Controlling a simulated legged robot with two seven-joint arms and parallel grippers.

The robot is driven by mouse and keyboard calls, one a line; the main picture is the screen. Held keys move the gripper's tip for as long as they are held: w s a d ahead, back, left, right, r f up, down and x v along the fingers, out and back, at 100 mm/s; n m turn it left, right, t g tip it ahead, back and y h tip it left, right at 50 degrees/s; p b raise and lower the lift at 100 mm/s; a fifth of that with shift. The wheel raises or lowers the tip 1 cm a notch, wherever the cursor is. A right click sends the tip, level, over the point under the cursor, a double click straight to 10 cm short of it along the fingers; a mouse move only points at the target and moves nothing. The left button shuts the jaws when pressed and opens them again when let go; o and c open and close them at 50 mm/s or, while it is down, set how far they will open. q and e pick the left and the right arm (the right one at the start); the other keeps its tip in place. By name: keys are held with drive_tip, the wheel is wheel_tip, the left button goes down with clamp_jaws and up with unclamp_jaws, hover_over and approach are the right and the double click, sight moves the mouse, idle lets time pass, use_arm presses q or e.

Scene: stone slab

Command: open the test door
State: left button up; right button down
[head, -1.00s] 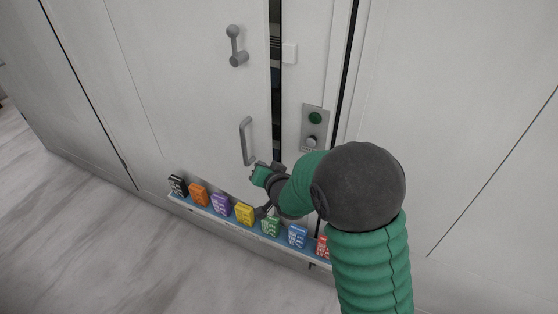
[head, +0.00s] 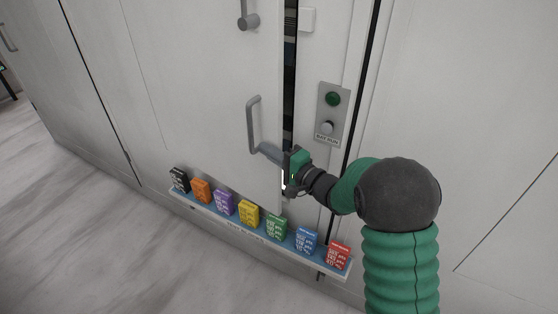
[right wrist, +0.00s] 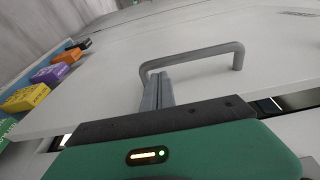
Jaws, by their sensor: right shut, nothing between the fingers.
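The door (head: 200,90) is a white panel with a grey bar handle (head: 251,125) near its right edge. A narrow dark gap (head: 290,85) runs along that edge, with something striped behind it. My right gripper (head: 264,150) is at the lower end of the handle, its fingers shut together and empty. In the right wrist view, the shut fingers (right wrist: 158,88) reach to the near end of the handle (right wrist: 205,52), by the opening under its bar. I cannot tell whether they touch it. My left gripper is not in view.
A low ledge (head: 345,272) below the door carries several coloured boxes (head: 249,213), close under my right forearm. A plate with a green button (head: 333,98) and a knob (head: 327,128) is right of the gap. A second grey handle (head: 248,20) is higher up. Floor at left is clear.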

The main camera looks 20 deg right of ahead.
drive_tip(key=x, duration=0.3)
drive_tip(key=shift+a, duration=0.1)
